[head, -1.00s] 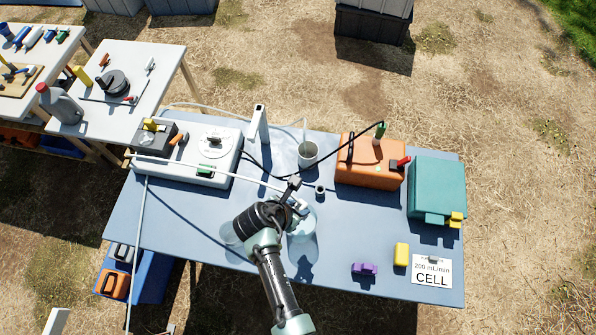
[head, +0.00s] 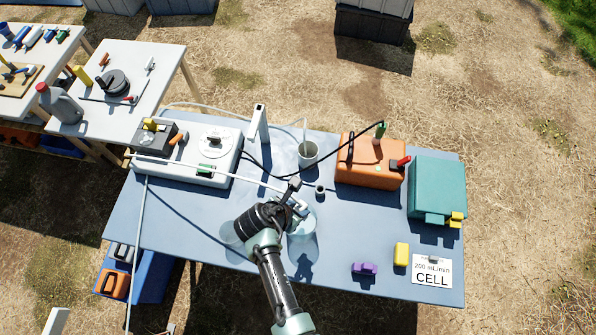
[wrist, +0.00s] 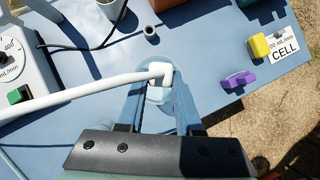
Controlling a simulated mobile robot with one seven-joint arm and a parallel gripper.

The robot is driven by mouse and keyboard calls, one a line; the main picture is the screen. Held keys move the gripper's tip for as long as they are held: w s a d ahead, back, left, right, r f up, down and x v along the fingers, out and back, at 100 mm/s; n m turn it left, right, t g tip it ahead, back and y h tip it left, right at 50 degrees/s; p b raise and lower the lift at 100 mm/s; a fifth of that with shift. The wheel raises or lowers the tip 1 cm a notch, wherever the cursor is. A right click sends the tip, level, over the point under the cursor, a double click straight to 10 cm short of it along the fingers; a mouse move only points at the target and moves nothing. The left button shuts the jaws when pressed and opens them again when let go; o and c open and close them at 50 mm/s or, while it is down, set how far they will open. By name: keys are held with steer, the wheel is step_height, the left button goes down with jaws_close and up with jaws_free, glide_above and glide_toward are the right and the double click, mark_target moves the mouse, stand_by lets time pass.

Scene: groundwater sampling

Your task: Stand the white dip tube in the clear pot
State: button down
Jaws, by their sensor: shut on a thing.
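The white dip tube (wrist: 95,91) is a long thin white tube with a white block at its near end. My gripper (wrist: 162,74) is shut on that end block. In the head view the tube (head: 225,174) runs left from my gripper (head: 298,206), across the front of the white pump box. The clear pot (head: 303,226) is on the blue table, under and just beyond my gripper. In the wrist view the pot (wrist: 155,93) shows behind the fingers and block, which partly hide it. I cannot tell the block's height above the pot.
The white pump box (head: 193,179) is at left on the blue table (head: 350,228). A grey cup (head: 308,154) and a small dark-rimmed cup (head: 320,190) stand behind the pot. An orange case (head: 366,178) and teal case (head: 436,186) are at right. A purple clip (head: 364,268) lies front right.

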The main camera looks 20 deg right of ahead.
steer(key=shift+f+b, duration=1.7)
steer(key=shift+f, duration=0.85)
steer(key=shift+f+b, duration=0.7)
steer(key=shift+f, duration=0.3)
steer(key=c, duration=0.5)
jaws_free()
steer(key=shift+a+r, duration=0.1)
steer(key=v, duration=1.2)
steer(key=shift+a+r, duration=0.15)
steer(key=shift+r, duration=0.15)
